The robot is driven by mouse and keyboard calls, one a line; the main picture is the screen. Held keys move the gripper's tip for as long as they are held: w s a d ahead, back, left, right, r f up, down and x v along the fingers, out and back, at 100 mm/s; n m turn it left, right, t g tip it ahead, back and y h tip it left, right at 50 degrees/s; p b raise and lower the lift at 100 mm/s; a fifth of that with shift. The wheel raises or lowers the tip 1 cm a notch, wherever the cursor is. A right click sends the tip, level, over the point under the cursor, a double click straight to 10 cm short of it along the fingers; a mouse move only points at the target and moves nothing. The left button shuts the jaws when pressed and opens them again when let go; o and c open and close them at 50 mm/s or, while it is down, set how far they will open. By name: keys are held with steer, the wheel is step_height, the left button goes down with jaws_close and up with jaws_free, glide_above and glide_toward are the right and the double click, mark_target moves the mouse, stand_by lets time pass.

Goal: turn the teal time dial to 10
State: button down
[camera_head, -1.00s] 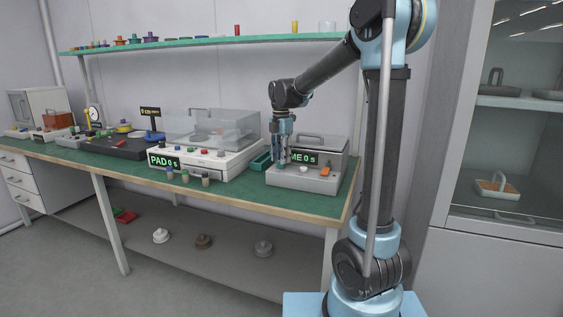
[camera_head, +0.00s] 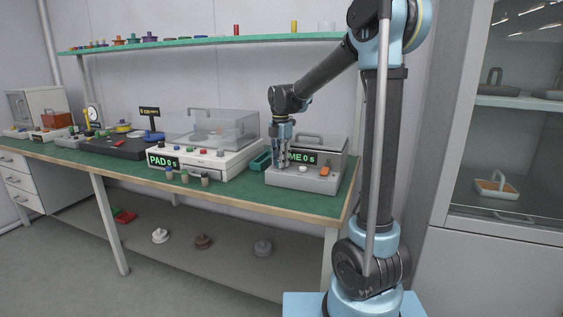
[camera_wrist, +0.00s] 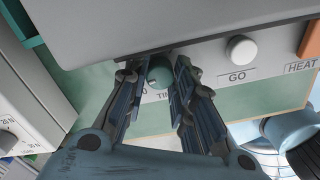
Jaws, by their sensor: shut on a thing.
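The teal time dial (camera_wrist: 160,76) is on the front panel of a grey machine (camera_head: 311,182). It shows between my fingers in the wrist view, above a partly covered label of which "TI" can be read. My gripper (camera_wrist: 159,88) is shut on the dial, with one finger on each side of it. In the head view my gripper (camera_head: 282,160) is at the left end of the machine and hides the dial. The machine's display (camera_head: 302,158) is partly hidden by my gripper and reads "ME 0 s" in green.
A white round GO button (camera_wrist: 241,50) and an orange HEAT switch (camera_wrist: 312,40) lie to the right of the dial. A white machine with a PAD display (camera_head: 163,160) and a clear cover stands to the left. A green tray (camera_head: 261,161) sits between the two machines.

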steer(key=m, duration=0.7)
steer(key=shift+m, duration=0.3)
steer(key=m, duration=0.3)
steer(key=shift+a, duration=0.1)
steer(key=shift+m, duration=2.2)
steer(key=shift+w, duration=0.1)
steer(key=c, duration=1.6)
jaws_free()
